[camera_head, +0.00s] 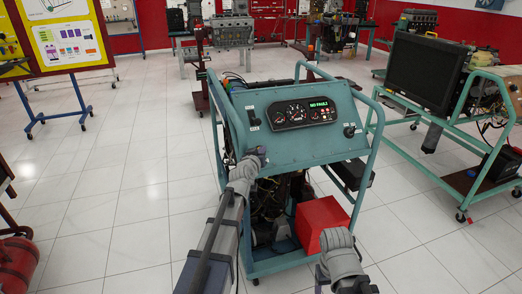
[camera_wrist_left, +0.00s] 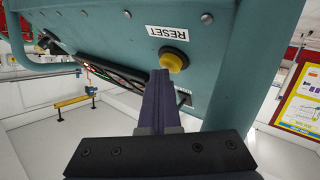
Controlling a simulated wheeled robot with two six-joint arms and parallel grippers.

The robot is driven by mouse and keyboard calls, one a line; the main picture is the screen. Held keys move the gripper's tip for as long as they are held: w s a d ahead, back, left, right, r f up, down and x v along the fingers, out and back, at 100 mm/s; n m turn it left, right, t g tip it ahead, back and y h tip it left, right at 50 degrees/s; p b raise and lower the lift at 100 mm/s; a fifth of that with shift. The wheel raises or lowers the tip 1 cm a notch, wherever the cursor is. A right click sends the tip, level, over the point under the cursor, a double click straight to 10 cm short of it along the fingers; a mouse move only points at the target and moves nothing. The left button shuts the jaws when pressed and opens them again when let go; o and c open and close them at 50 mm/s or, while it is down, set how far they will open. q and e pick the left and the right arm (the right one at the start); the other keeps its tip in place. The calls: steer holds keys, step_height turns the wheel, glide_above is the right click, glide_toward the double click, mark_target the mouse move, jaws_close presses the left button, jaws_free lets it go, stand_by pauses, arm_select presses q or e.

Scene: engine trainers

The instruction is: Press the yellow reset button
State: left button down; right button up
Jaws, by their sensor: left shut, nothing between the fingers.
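The yellow reset button (camera_wrist_left: 174,61) sits in a dark ring on the teal panel of the engine trainer, beside a white RESET label (camera_wrist_left: 167,32), upside down in the left wrist view. My left gripper (camera_wrist_left: 161,76) is shut and empty. Its fingertips overlap the lower left edge of the button in that view; I cannot tell whether they touch it. In the head view my left arm (camera_head: 240,185) reaches the left side of the trainer's teal console (camera_head: 300,145), and the button is hidden there. My right wrist shows at the lower right; its fingers are not visible.
The console carries gauges and a green NO FAULT display (camera_head: 319,104). A red box (camera_head: 320,222) sits low on the trainer's frame. A second trainer with a dark monitor (camera_head: 424,72) stands to the right. White floor (camera_head: 110,210) is open to the left.

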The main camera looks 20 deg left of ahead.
arm_select(q)
steer(key=shift+s+d+r+p, duration=0.3)
steer(key=shift+s+r+p, duration=0.1)
steer(key=shift+r, duration=0.15)
steer(key=s+r+p, duration=0.1)
steer(key=d+r+p, duration=0.1)
steer(key=s+r+p, duration=0.1)
steer(key=shift+s+d+r+p, duration=0.35)
steer(key=shift+d, duration=0.05)
stand_by(0.6)
steer(key=s+d+f+m+g+h+p, duration=0.1)
steer(key=s+d+f+m+g+p, duration=0.2)
steer(key=s+d, duration=0.4)
steer(key=s+d+f+m+g+h+p, duration=0.1)
steer(key=s+d+f+g+h+p, duration=0.15)
steer(key=s+d+g, duration=0.45)
steer(key=s+d+m+g+y+p, duration=0.1)
steer(key=s+g+y+p, duration=0.1)
steer(key=s, duration=0.8)
steer(key=s+d+f+m+g+y+p, duration=0.1)
steer(key=s+g+y+p, duration=0.1)
steer(key=s, duration=0.8)
steer(key=shift+m+g+y+p, duration=0.4)
steer(key=shift+g+p, duration=0.2)
steer(key=shift+g, duration=0.4)
